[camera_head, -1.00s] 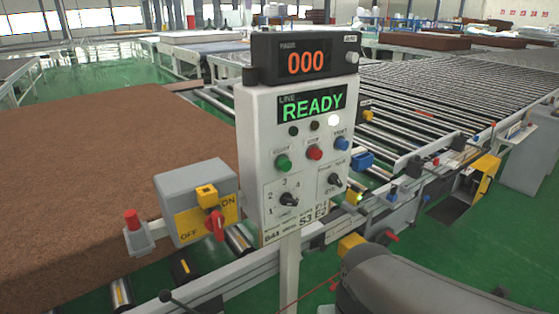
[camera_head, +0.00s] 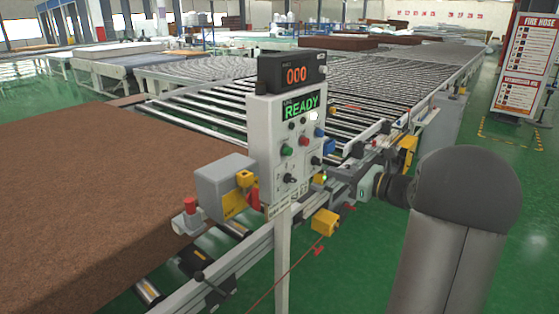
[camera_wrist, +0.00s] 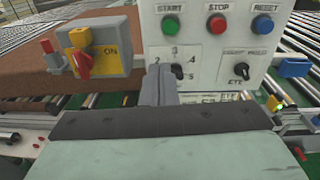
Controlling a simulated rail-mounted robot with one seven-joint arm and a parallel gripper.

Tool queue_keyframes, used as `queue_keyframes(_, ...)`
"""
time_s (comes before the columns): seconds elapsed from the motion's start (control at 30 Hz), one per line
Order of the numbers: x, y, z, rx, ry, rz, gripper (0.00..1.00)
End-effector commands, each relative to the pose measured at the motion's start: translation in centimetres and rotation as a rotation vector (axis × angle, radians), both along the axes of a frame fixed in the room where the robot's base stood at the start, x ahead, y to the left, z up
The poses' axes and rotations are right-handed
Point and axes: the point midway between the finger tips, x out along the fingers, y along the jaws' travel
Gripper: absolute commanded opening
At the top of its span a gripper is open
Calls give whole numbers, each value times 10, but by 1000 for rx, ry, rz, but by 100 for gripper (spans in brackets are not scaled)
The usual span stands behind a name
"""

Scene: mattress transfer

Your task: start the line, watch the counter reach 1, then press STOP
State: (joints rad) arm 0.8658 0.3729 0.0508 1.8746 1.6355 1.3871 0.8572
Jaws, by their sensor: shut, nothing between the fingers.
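The control panel (camera_head: 264,128) stands upright on a post, its line display (camera_head: 301,107) showing READY in green. The counter (camera_head: 297,75) on top shows 000. The green START button (camera_wrist: 168,26), red STOP button (camera_wrist: 216,24) and blue RESET button (camera_wrist: 262,25) sit in a row in the wrist view. In the head view, START (camera_head: 287,151) and STOP (camera_head: 303,141) are uncovered. My gripper (camera_head: 338,172) is shut and empty, to the right of the panel's lower part. In the wrist view its fingers (camera_wrist: 158,84) show in front of the panel, below START, beside the numbered selector knob (camera_wrist: 177,71).
A switch box with a red rotary handle (camera_wrist: 83,65) stands left of the panel, near a red button (camera_head: 190,204). A brown mattress (camera_head: 90,185) lies on the left. Roller conveyors (camera_head: 345,85) extend behind.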

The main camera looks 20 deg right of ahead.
Motion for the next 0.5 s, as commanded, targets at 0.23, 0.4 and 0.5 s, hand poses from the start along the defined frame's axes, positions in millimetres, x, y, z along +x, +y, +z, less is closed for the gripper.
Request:
queue_keyframes(0.23,1,-22,7,58,-24,-48,0)
queue_keyframes(0.4,1,-21,7,56,-23,-46,0)
queue_keyframes(0.5,3,-19,7,55,-23,-45,0)
